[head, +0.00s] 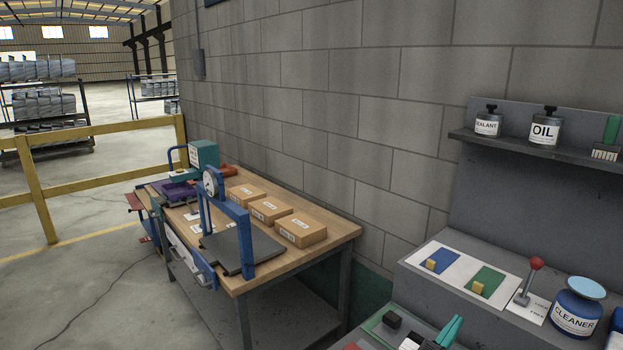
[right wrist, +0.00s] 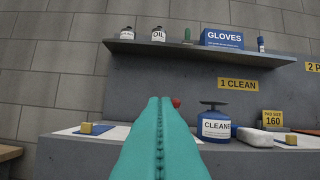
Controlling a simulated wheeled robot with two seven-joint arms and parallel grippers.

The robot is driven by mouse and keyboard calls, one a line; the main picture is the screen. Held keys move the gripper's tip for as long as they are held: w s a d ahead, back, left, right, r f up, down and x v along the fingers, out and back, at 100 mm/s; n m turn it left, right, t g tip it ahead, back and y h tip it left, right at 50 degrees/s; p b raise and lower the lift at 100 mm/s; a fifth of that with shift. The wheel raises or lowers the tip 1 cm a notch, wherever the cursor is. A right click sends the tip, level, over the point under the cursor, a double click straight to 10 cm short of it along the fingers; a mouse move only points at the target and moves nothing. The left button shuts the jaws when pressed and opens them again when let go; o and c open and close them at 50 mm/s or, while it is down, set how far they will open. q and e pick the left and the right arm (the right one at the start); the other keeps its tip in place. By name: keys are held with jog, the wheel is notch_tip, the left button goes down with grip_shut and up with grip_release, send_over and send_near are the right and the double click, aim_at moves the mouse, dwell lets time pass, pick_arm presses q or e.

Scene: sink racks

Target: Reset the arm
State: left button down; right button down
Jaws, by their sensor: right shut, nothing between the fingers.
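My right gripper (head: 450,331) shows as teal fingers at the bottom of the head view, low in front of the grey workbench. In the right wrist view its teal fingers (right wrist: 160,135) are pressed together with nothing between them. They point toward the bench, in front of the red-knobbed lever and left of the blue cleaner can (right wrist: 215,124). The lever's red knob (head: 537,263) shows in the head view. My left gripper is not in either view.
A shelf (head: 545,145) with sealant and oil cans hangs above the bench. Blue and green pads (head: 487,281) with yellow blocks lie on the bench top. A wooden table (head: 342,232) with cardboard boxes and a blue-framed scale stands left. Open floor lies beyond it.

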jog(key=s+a+n+t+y, duration=0.1)
jog(key=a+n+t+y, duration=0.85)
jog(key=y, duration=0.65)
jog(key=s+a+f+n+g+y, duration=0.6)
jog(key=s+f+g+y, duration=0.15)
jog(key=s+g, duration=0.2)
jog(key=s+d+f+m+g+h, duration=0.2)
jog(key=s+d+f+g, duration=0.15)
jog(key=s, duration=0.35)
jog(key=s+d+f+m+g+h, duration=0.1)
jog(key=s+d+f+g+h, duration=0.1)
jog(key=s+g, duration=0.35)
jog(key=s+d+f+m+g+h, duration=0.2)
jog(key=s+d+f, duration=0.1)
jog(key=s, duration=0.6)
notch_tip(320, 180, down, 26)
jog(key=g, duration=0.1)
jog(key=s+d+f+g, duration=0.1)
jog(key=s+d+f, duration=0.1)
jog(key=s+f, duration=1.4)
jog(key=shift+s+d+n, duration=0.35)
jog(key=shift+s+n, duration=0.1)
jog(key=shift+s, duration=0.15)
